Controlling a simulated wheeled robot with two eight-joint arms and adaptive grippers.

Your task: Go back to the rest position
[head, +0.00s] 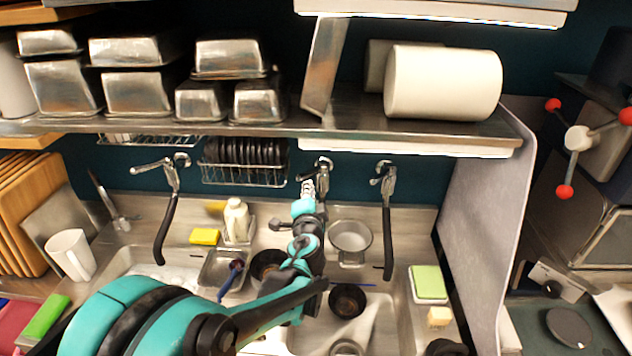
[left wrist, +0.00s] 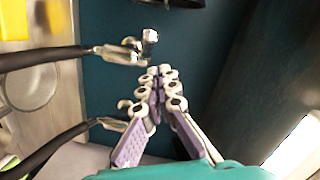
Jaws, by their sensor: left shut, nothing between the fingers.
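My left arm, teal and black, comes in from the lower left of the head view and reaches over the sink. Its gripper (head: 308,186) points away from me, up in front of the dark wall and close to the middle tap. In the left wrist view the purple and white fingers of the left gripper (left wrist: 160,74) are shut together with nothing between them. My right gripper shows in neither view.
Black-hosed taps (head: 172,165) (head: 387,182) stand on either side of the gripper. A steel shelf (head: 350,128) with metal pans (head: 138,92) and a white roll (head: 442,83) hangs above. A plate rack (head: 243,176) is on the wall. Several dishes, including a black bowl (head: 347,300), sit below.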

